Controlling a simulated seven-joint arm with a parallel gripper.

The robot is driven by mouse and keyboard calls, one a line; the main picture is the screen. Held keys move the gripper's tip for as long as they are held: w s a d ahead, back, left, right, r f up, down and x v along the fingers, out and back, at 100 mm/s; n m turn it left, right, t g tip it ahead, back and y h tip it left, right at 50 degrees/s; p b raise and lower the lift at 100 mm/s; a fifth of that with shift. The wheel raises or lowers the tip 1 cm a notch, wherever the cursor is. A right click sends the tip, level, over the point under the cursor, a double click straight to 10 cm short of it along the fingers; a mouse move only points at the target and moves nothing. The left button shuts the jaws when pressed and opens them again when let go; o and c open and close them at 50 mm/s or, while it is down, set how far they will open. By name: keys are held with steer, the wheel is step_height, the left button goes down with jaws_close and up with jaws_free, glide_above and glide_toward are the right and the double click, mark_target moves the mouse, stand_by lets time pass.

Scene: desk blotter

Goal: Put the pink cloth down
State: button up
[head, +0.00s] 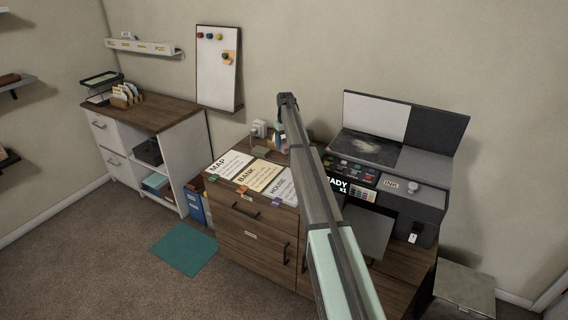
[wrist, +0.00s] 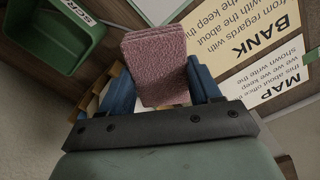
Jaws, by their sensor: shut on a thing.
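The pink cloth (wrist: 154,55) is a folded, textured pad in the wrist view. My gripper (wrist: 157,82) is shut on it, with a blue finger on each side. The cloth sticks out beyond the fingertips, above the wooden cabinet top beside the paper cards. I cannot tell how high above the wood it is. In the head view my arm reaches over the cabinet, and I cannot make out the cloth there.
Cards marked MAP (head: 229,163), BANK (head: 258,175) and HOUSE (head: 284,187) lie on the cabinet top. A green tray (wrist: 60,35) is at the upper left of the wrist view. A dark printer-like machine (head: 400,160) stands to the right.

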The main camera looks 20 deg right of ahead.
mark_target(284, 139)
steer(key=w+n, duration=0.1)
steer(key=w, duration=0.2)
steer(key=shift+w+d, duration=0.1)
steer(key=shift+d, duration=0.1)
steer(key=shift+w+n, duration=0.25)
steer(key=shift+n, duration=0.35)
steer(key=n, duration=0.3)
steer(key=shift+w+n, duration=0.15)
steer(key=shift+n, duration=0.25)
steer(key=shift+f, duration=4.95)
steer(key=shift+f, duration=0.15)
steer(key=o, duration=0.9)
steer(key=shift+o, duration=0.2)
step_height(284, 139, up, 12)
steer(key=shift+r, duration=0.2)
